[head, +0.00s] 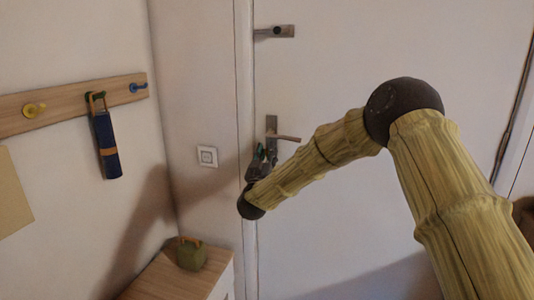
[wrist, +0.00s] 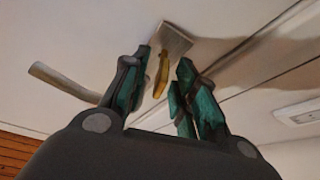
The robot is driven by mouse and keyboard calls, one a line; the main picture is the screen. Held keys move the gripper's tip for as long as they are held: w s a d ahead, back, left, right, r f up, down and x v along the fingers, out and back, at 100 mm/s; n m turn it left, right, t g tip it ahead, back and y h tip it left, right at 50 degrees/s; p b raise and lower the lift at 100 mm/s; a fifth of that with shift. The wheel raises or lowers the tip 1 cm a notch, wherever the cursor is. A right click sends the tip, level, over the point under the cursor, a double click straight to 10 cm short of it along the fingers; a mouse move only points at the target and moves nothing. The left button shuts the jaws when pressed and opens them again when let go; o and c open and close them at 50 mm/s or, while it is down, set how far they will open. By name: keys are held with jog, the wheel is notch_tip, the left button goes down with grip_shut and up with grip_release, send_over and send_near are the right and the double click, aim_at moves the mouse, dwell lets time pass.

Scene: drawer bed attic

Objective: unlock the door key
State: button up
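A yellow key (wrist: 162,74) sticks out from a grey lock plate (wrist: 174,38) on the white door in the wrist view. My gripper (wrist: 164,68) is open, with one teal-padded finger on each side of the key. Gaps show between the key and both fingers, so it does not look gripped. In the head view my gripper (head: 262,155) is just below the door handle (head: 287,138), at the door's left edge. The key cannot be made out in that view. The door (head: 400,50) looks shut. The handle also shows in the wrist view (wrist: 62,82), left of the fingers.
A second metal fitting (head: 275,31) is higher on the door. A light switch (head: 207,156) is on the wall to the left. A coat rack (head: 65,104) holds a dark blue umbrella (head: 107,145). A low cabinet (head: 165,277) with a green object (head: 190,256) stands below.

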grip_shut()
dwell(0.3)
jog(key=shift+d+m+g+h+b, duration=0.2)
jog(key=shift+m+h, duration=0.4)
jog(key=shift+m, duration=0.6)
jog(key=shift+a+m+g+h+b, duration=0.1)
jog(key=shift+m+h+b, duration=0.35)
jog(key=shift+m, duration=0.75)
grip_release()
